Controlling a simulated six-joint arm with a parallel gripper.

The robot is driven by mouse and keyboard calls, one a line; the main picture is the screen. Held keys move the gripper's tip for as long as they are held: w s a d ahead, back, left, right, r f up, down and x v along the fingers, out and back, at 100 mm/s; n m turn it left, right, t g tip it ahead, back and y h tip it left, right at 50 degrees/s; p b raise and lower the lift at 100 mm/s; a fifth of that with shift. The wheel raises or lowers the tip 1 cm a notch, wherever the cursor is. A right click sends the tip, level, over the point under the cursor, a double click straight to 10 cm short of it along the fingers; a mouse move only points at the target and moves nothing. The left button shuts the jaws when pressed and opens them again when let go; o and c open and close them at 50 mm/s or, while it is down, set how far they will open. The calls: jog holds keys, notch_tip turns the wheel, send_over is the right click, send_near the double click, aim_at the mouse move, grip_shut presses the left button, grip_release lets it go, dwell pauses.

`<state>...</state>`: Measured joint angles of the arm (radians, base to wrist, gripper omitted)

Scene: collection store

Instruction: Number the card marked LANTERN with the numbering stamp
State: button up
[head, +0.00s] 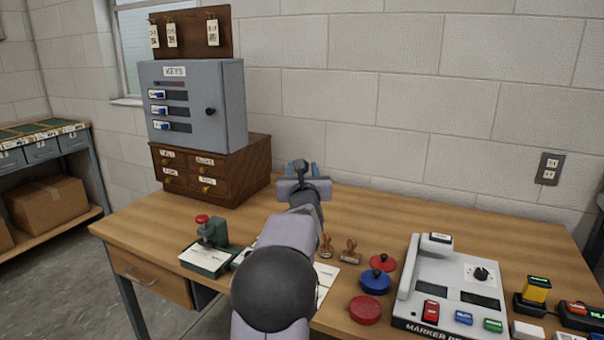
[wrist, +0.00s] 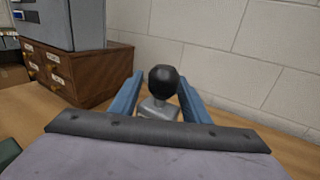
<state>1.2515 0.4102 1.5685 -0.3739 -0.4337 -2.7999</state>
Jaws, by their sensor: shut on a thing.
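My gripper (head: 301,172) is over the back part of the desk, near the wall. In the wrist view its blue fingers (wrist: 160,92) are shut on a stamp (wrist: 163,78) with a black ball knob and a grey metal base, which looks like the numbering stamp. Whether its base touches the desk cannot be told. White cards (head: 326,272) lie at the desk's front, partly hidden behind my arm. No marking on them can be read, so the LANTERN card cannot be picked out.
A green press with a red knob (head: 213,232) stands at front left. Wooden stamps (head: 349,250), a blue ink pad (head: 376,281), red pads (head: 365,310) and a grey machine (head: 455,275) are to the right. A drawer unit (head: 230,175) bearing a key cabinet (head: 225,105) stands at left.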

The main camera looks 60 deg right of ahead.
jog(key=o, duration=0.4)
jog(key=shift+c, duration=1.1)
jog(key=s+a+r+m+g+h+b, duration=0.1)
jog(key=s+a+r+g, duration=0.1)
jog(key=s, duration=0.6)
jog(key=s+a+r+m+g+b, duration=0.1)
jog(key=s+r+g, duration=0.1)
jog(key=s, duration=0.5)
jog(key=s+a+f+t, duration=0.1)
jog(key=s+a+f, duration=0.1)
jog(key=a+f, duration=0.5)
jog(key=w+a+f+n+t+y, duration=0.2)
jog(key=w+a+f+t, duration=0.3)
jog(key=a, duration=0.5)
jog(key=shift+w+f+n+b, duration=0.35)
jog(key=shift+w+f+n, duration=0.55)
jog(key=shift+f, duration=0.2)
